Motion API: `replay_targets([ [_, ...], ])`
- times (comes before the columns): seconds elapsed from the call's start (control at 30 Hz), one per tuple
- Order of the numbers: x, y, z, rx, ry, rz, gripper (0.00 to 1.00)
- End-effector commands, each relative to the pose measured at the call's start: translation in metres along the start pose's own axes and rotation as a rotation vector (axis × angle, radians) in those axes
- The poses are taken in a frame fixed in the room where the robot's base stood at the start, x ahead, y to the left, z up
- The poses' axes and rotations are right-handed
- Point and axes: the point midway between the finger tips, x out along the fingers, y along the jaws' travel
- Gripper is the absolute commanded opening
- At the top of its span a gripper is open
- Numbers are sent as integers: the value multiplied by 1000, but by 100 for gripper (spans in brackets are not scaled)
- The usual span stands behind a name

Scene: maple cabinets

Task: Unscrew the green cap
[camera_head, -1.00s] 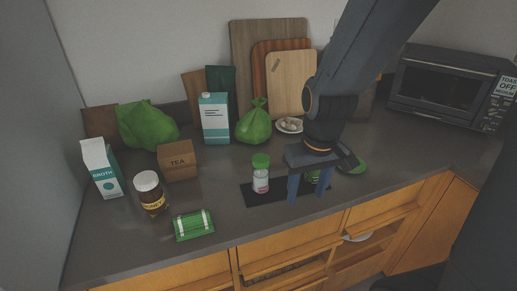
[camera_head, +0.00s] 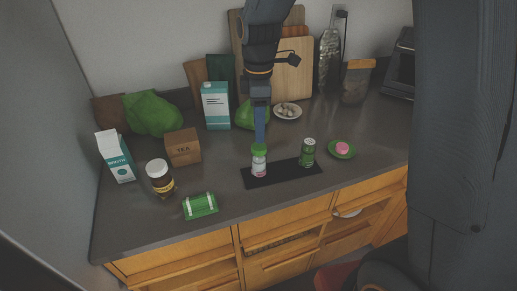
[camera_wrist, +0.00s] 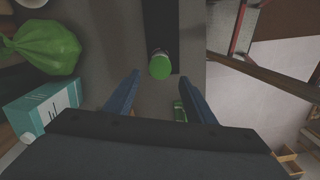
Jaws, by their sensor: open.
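The green cap (camera_head: 259,149) sits on a small clear bottle with a pinkish-white label (camera_head: 260,167), upright at the left end of the dark mat (camera_head: 285,175). In the wrist view the cap (camera_wrist: 160,66) shows from above, ahead of and between my fingertips. My gripper (camera_head: 260,139) hangs pointing down over the cap in the head view. In the wrist view my gripper (camera_wrist: 165,92) is open, with nothing between its fingers. I cannot tell exactly how high it is above the cap.
A green jar (camera_head: 307,153) stands at the mat's right end. A green plate (camera_head: 342,149) lies right. The counter's front edge is near the mat.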

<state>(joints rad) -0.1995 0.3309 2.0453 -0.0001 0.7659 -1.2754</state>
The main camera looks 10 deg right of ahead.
Motion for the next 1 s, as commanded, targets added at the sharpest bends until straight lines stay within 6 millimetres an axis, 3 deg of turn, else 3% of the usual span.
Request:
replay_targets([
  [0.7,52,0,0,2,0,0,50],
  [1.0,63,0,0,2,0,0,50],
])
